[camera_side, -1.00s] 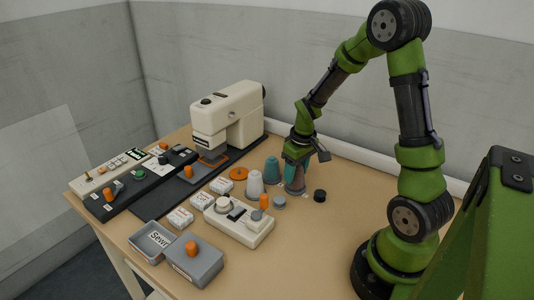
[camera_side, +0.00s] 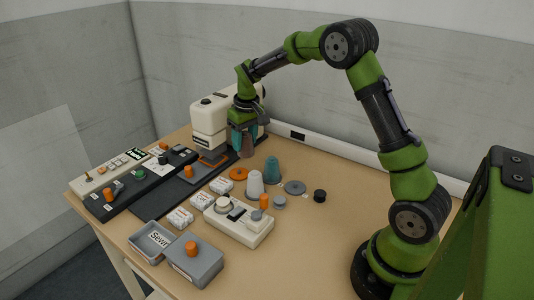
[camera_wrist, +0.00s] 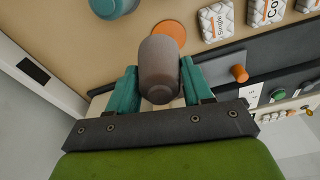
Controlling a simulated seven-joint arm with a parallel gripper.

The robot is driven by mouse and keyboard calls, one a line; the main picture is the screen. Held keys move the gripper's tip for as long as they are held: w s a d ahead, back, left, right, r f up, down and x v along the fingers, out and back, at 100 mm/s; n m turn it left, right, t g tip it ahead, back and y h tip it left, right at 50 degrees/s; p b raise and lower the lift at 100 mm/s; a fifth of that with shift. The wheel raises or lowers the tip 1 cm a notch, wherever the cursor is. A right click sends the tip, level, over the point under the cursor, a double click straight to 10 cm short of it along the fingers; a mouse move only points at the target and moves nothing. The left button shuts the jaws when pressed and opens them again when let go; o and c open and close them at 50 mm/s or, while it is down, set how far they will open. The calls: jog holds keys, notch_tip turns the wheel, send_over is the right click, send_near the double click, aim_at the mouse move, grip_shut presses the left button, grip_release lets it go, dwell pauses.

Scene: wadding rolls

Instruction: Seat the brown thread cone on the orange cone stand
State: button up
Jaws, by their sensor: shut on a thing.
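The brown thread cone (camera_side: 246,149) is held between the teal fingers of my gripper (camera_side: 243,138), in the air with a gap to the table. It also shows in the wrist view (camera_wrist: 160,72), gripped from both sides. The orange cone stand (camera_side: 238,174) is a flat orange disc on the table, empty, below and slightly left of the cone in the side view. In the wrist view the stand (camera_wrist: 169,32) shows just past the cone's end and is partly hidden by it. The cone and the stand are apart.
A white cone (camera_side: 255,186) and a teal cone (camera_side: 272,170) stand close to the right of the orange stand. An empty grey disc (camera_side: 295,187) lies farther right. The sewing machine (camera_side: 208,122) is close behind my gripper at left. Small white boxes (camera_side: 221,185) lie in front.

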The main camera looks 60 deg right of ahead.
jog(key=shift+w+a+f, duration=0.15)
jog(key=shift+w+a, duration=0.05)
jog(key=shift+w, duration=0.2)
jog(key=shift+w+a+f, duration=0.15)
jog(key=shift+w+a, duration=0.05)
jog(key=shift+w, duration=0.2)
jog(key=shift+w+a+f, duration=0.1)
jog(key=shift+w+f, duration=0.1)
jog(key=shift+f, duration=1.05)
jog(key=shift+w+a+f, duration=0.1)
jog(key=shift+w+f, duration=0.05)
jog(key=shift+f, duration=1.1)
jog(key=shift+f, duration=0.1)
jog(key=shift+f, duration=0.35)
jog(key=shift+f, duration=0.45)
jog(key=o, duration=1.6)
jog(key=shift+c, duration=0.2)
